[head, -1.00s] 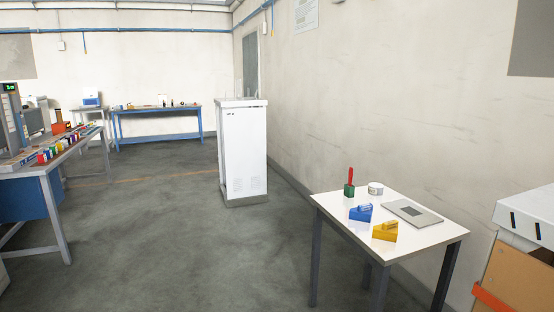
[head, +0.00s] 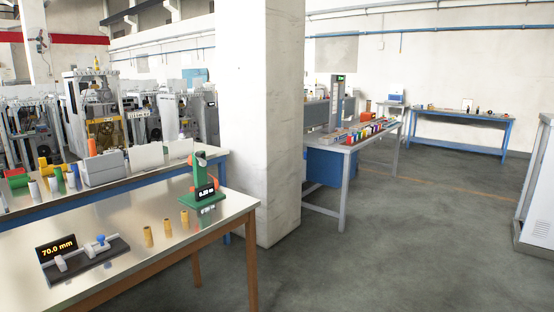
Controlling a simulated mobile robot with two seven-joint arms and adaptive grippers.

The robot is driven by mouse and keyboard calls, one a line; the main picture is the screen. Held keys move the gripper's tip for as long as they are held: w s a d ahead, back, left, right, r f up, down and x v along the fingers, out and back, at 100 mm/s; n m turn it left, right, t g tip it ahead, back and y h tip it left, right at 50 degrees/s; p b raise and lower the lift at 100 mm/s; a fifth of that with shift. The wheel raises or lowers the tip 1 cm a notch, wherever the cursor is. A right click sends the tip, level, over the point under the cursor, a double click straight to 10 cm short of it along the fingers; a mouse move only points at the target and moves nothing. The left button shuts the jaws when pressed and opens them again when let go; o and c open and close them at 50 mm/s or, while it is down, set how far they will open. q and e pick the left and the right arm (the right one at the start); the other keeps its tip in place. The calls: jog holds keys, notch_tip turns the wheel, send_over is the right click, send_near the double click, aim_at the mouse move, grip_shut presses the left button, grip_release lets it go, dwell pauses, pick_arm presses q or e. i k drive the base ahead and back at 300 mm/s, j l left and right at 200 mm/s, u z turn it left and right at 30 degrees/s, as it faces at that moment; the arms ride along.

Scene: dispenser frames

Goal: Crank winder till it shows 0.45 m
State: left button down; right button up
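A dark-based device (head: 86,257) on the same table has a display reading 70.0 mm, with a blue knob and grey parts. Neither of my grippers is in view.
Several yellow cylinders (head: 148,237) stand on the near table (head: 130,228). A white pillar (head: 262,120) rises behind it. A bench (head: 345,149) with several coloured items and a column with a green display stands beyond. The floor (head: 400,240) at right is open.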

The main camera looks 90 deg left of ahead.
aim_at(199, 155)
jog(key=u, duration=3.3)
